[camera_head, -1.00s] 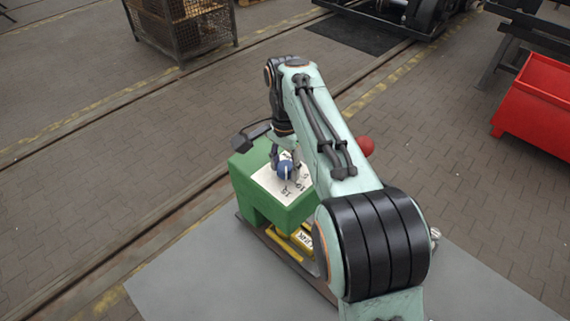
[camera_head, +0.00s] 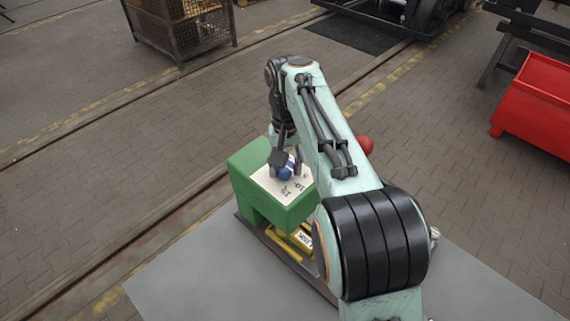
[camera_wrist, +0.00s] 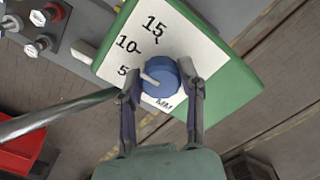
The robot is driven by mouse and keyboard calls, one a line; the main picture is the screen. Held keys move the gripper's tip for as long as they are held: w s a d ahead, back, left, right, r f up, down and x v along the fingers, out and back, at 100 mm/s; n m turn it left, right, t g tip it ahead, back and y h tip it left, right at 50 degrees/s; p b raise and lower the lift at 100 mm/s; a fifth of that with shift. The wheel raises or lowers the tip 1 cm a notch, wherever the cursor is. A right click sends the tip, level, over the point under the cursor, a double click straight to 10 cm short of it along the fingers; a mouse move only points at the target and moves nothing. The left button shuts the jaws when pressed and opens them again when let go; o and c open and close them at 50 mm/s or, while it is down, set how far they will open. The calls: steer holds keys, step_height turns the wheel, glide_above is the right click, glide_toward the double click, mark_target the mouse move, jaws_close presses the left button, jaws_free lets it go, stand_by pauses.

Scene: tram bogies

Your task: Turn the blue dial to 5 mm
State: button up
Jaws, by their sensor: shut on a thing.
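The blue dial (camera_wrist: 166,88) sits on a white scale plate (camera_wrist: 182,42) on top of a green block (camera_wrist: 238,88). The plate shows 15, 10, 5 and "MM" in the wrist view. A white pointer line on the dial points left, near the 5 mark, which is partly beside a fingertip. My gripper (camera_wrist: 162,82) has one finger on each side of the dial and is shut on it. In the head view, the dial (camera_head: 285,173) is partly covered by my gripper (camera_head: 285,164), and the green block (camera_head: 247,177) stands below my arm.
A control panel with several knobs (camera_wrist: 38,18) shows at the wrist view's upper left. In the head view, a red bin (camera_head: 535,105) stands at the right and a mesh crate (camera_head: 185,35) at the back left. A yellow item (camera_head: 290,243) lies below the block.

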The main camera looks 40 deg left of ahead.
steer(key=n, duration=0.4)
steer(key=shift+w+f+n, duration=0.1)
steer(key=shift+n, duration=2.2)
steer(key=o, duration=1.1)
steer(key=shift+o, duration=0.2)
step_height(320, 180, up, 10)
steer(key=shift+w+a+r, duration=0.1)
steer(key=shift+r, duration=0.95)
